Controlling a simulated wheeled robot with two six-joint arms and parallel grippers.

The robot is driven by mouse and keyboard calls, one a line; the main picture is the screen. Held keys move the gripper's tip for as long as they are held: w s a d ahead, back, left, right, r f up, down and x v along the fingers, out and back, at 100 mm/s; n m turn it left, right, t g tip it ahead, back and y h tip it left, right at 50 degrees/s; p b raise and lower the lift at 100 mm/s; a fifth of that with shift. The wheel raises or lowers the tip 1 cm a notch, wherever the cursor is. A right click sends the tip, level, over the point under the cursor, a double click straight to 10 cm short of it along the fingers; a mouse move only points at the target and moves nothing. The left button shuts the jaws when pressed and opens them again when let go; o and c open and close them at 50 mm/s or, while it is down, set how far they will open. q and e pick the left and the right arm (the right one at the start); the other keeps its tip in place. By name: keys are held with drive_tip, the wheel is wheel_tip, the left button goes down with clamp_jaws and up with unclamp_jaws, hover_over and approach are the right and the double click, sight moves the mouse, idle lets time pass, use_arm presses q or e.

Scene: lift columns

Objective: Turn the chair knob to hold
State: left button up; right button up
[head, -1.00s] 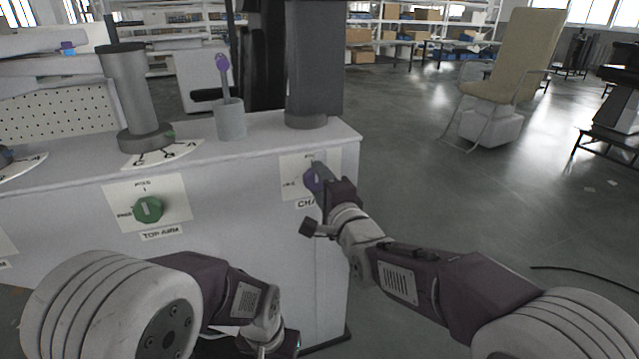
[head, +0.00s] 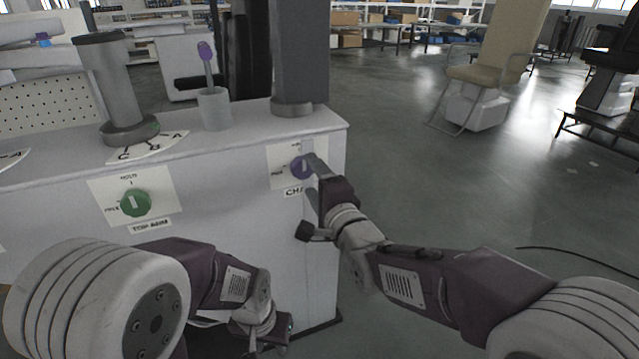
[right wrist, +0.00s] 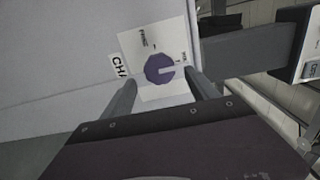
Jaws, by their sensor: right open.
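The purple chair knob (head: 302,167) sits on a white card at the right end of the grey cabinet's front. In the right wrist view the knob (right wrist: 159,69) has a white mark pointing right, towards a small label on the card's right side; "FREE" is at the upper left. My right gripper (head: 311,178) is open in front of the card. In the right wrist view its two fingers (right wrist: 160,80) are spread, one to each side of the knob, and they do not grip it. My left gripper (head: 268,332) hangs low before the cabinet; its jaws are unclear.
A green knob (head: 136,203) labelled "TOP ARM" is further left on the cabinet (head: 230,250). On top stand grey columns (head: 293,60) and a grey cup (head: 214,108) with a purple-tipped stick. A beige chair (head: 497,75) stands on the open floor to the right.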

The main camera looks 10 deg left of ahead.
drive_tip(key=p+v, duration=0.1)
drive_tip(key=v, duration=0.4)
